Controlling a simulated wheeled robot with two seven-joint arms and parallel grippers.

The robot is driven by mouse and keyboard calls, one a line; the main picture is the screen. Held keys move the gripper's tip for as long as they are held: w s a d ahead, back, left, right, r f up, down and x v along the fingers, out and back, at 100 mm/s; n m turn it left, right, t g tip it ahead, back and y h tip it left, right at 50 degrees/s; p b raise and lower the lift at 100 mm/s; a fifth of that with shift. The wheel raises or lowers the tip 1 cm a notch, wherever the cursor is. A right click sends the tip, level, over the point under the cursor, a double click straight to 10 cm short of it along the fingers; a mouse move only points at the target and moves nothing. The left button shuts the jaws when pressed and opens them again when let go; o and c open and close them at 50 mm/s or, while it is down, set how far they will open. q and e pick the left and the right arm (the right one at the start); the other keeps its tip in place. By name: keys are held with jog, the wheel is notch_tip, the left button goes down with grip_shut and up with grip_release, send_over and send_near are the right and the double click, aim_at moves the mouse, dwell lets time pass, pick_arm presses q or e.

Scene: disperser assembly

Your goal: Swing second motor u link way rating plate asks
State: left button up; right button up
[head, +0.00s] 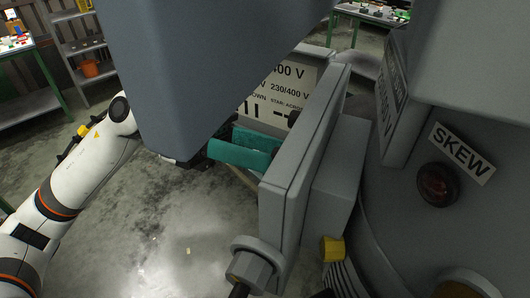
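A pale rating plate (291,84) shows inside an open grey terminal box (307,160), partly cut off. I can read "400 V", "230/400 V", "OWN" and "STAR: ACRO..." on it, with upright bars at left and a level bar at right. Two teal fingers of my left gripper (247,147) reach in at the box's near left side, below the plate. Their tips run behind the box's edge, so I cannot tell how far apart they are or whether they hold anything. The motor's links and terminals are hidden. My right gripper is not in view.
A large blue-grey block (210,60) hangs in front, covering much of the middle. At right stands a grey machine body with a "SKEW" label (462,153) and a dark red lamp (438,184). A shelf with an orange bucket (92,68) stands back left.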

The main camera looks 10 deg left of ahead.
pick_arm(q)
jog(key=w+a+b, duration=0.2)
jog(key=a+b, duration=0.3)
jog(key=a, duration=0.5)
jog(key=shift+a, duration=0.35)
